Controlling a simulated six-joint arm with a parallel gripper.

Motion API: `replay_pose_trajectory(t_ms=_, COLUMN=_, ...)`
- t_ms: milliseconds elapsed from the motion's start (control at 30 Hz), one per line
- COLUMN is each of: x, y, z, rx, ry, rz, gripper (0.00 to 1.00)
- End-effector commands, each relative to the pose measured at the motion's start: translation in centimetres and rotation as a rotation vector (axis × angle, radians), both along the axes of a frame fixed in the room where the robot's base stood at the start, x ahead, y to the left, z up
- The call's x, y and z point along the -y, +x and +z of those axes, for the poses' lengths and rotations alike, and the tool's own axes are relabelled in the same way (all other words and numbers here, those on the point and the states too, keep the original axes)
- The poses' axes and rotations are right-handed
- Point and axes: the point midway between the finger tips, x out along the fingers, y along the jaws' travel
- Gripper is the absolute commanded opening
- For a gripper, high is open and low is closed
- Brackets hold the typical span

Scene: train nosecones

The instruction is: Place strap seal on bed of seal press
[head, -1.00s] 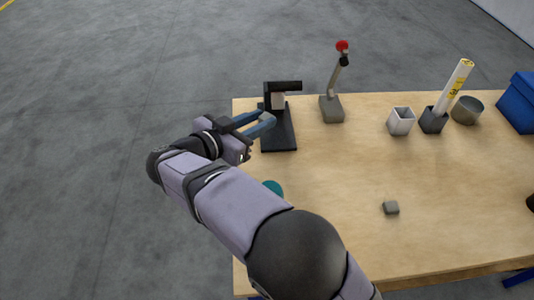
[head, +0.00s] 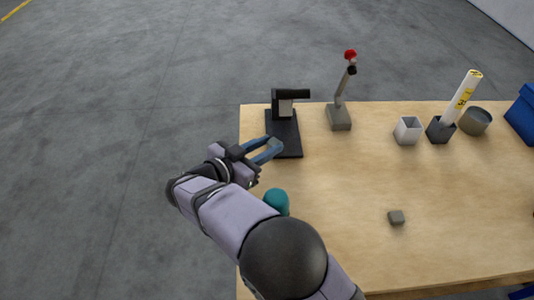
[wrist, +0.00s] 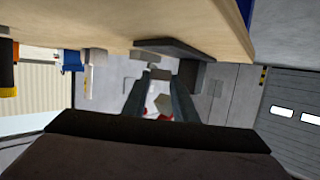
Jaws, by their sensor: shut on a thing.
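The seal press (head: 284,122) stands at the table's back left corner in the head view, with a flat black bed and an upright with an arm above it. My gripper (head: 274,146) is at the front left of the bed, its blue-grey fingers shut on a small grey piece, which I take as the strap seal (head: 275,144). It also shows between the fingertips in the wrist view (wrist: 160,74). In the head view the fingertips overlap the bed's front part; I cannot tell whether the seal touches it. The bed's dark edge shows in the wrist view (wrist: 172,47).
A lever with a red knob (head: 340,112) stands right of the press. A small grey block (head: 396,217) lies on the clear table front.

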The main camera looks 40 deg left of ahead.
Motion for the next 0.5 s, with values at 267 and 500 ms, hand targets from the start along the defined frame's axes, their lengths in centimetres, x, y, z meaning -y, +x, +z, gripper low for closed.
replay_pose_trajectory(t_ms=267, x=0.0, y=0.0, z=-3.0, rx=0.000, ry=-0.003, rz=0.000, gripper=0.01)
replay_pose_trajectory(t_ms=500, x=0.0, y=0.0, z=-3.2, rx=0.000, ry=0.000, rz=0.000, gripper=0.01)
